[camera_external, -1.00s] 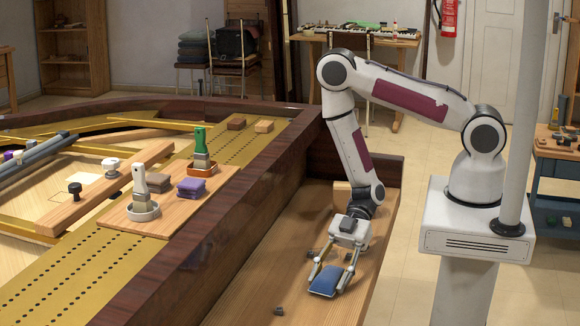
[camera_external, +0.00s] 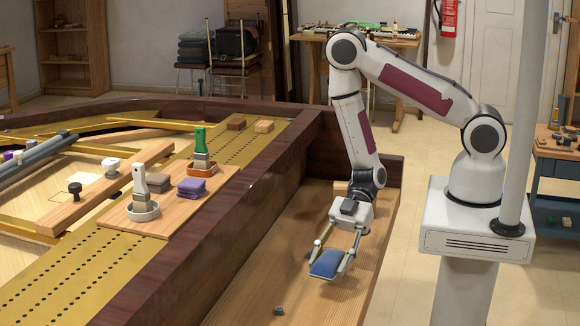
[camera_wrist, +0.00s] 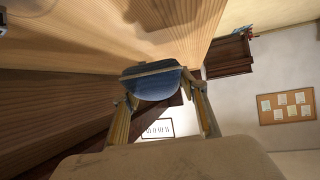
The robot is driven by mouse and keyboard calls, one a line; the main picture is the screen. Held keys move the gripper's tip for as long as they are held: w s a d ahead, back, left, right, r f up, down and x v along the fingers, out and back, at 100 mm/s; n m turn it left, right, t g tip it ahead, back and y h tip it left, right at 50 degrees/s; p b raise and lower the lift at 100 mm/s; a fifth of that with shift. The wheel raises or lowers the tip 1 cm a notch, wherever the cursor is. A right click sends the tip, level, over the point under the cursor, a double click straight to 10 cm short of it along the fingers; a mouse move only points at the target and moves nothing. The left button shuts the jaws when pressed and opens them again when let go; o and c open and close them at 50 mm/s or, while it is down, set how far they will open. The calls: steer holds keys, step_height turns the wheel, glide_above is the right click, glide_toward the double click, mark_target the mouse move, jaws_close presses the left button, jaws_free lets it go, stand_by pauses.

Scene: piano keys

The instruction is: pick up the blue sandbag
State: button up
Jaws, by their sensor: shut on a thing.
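The blue sandbag (camera_external: 326,264) is held between the two fingers of my gripper (camera_external: 334,260), a little above the wooden key bed (camera_external: 262,274). In the wrist view the sandbag (camera_wrist: 156,85) sits between the fingertips of my gripper (camera_wrist: 157,88). The gripper is shut on it. The bag hangs slightly tilted, and it looks clear of the wood below.
A small dark piece (camera_external: 278,311) lies on the key bed near the front. The dark piano rim (camera_external: 225,240) rises to the left. Beyond it a wooden board (camera_external: 203,208) carries brushes and cloth stacks. The key bed around the bag is mostly bare.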

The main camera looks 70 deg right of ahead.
mark_target(330, 254)
steer(key=shift+r, duration=2.6)
steer(key=shift+c, duration=0.2)
